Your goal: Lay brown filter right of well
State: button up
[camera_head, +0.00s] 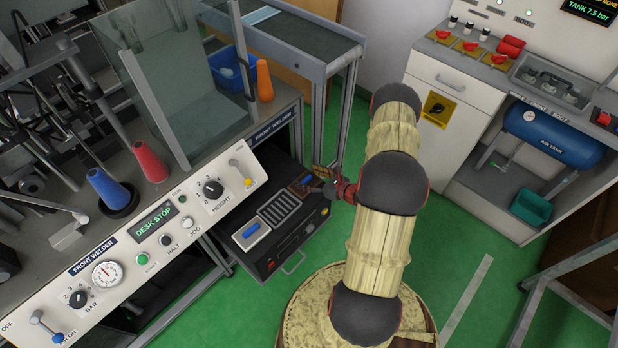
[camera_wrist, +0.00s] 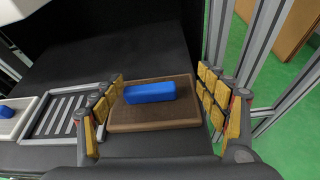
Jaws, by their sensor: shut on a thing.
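The brown filter (camera_wrist: 155,115) is a flat brown slab with a blue grip bar on top. In the wrist view it sits between the yellow-padded fingers of my gripper (camera_wrist: 160,85), which is shut on it. In the head view the filter (camera_head: 302,187) is at the right end of the dark drawer top, partly hidden by my gripper (camera_head: 322,178). I take the slatted grey well (camera_head: 280,208) to be just left of it; it also shows in the wrist view (camera_wrist: 72,113). Whether the filter touches the surface is unclear.
A white filter with a blue bar (camera_head: 251,235) lies left of the well. The welder panel (camera_head: 150,240) and a glass guard (camera_head: 180,80) stand to the left. A conveyor frame (camera_head: 330,62) rises behind.

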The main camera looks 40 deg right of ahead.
jog(key=o, duration=1.8)
